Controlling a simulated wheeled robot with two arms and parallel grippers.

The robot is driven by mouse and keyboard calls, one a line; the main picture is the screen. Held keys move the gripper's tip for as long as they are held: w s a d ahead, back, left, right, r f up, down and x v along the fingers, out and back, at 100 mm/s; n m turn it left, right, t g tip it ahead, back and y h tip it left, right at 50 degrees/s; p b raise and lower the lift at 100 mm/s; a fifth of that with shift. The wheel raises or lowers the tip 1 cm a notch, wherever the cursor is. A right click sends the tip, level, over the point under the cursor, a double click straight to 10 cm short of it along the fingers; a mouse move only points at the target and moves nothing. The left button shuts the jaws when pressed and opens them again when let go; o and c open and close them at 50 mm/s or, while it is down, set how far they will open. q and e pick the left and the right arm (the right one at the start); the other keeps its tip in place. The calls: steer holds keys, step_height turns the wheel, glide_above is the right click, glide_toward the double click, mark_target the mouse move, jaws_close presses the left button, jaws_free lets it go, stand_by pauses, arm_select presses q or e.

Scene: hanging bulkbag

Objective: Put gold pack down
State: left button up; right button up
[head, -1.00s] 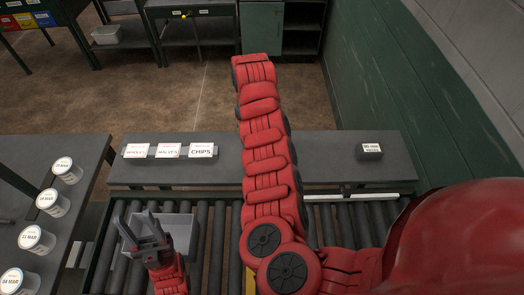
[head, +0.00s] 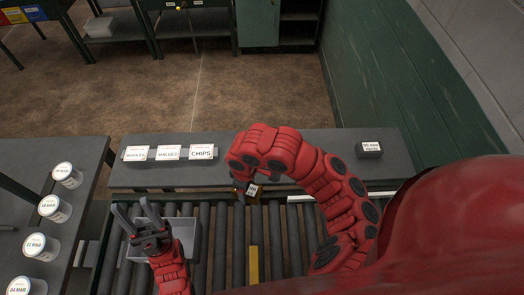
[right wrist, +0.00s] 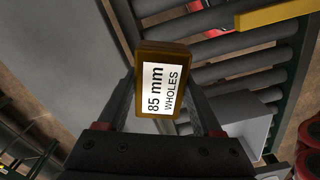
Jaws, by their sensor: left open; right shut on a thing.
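The gold pack (right wrist: 143,55) is held between the fingers of my right gripper (right wrist: 162,95) in the right wrist view. Its white label reads "85 mm WHOLES". In the head view the small gold pack (head: 252,190) hangs below my bent right arm, above the back edge of the roller conveyor. The right gripper (head: 241,190) is mostly hidden by the arm there. My left gripper (head: 137,214) is open and empty, over the left part of the grey bin (head: 187,233) on the rollers.
Signs reading WHOLES (head: 135,154), HALVES (head: 168,153) and CHIPS (head: 201,152) stand on the dark shelf (head: 310,147) behind the conveyor. A dark labelled block (head: 369,149) stands at its right. Several white tubs (head: 54,208) stand on the left table. A yellow bar (head: 254,264) crosses the rollers.

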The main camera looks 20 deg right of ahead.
steer(key=w+d, duration=0.3)
steer(key=w, duration=0.1)
steer(key=w+d+f+b, duration=0.1)
steer(key=w+d, duration=0.2)
steer(key=w, duration=0.1)
steer(key=w+d+b, duration=0.1)
steer(key=w+d, duration=0.2)
steer(key=w, duration=0.1)
steer(key=shift+w+f, duration=0.2)
steer(key=shift+f, duration=0.15)
steer(key=shift+d+f, duration=0.1)
steer(key=shift+f+p, duration=0.85)
steer(key=shift+p, duration=0.2)
steer(key=shift+f, duration=0.9)
steer(key=o, duration=1.5)
steer(key=shift+c, duration=0.2)
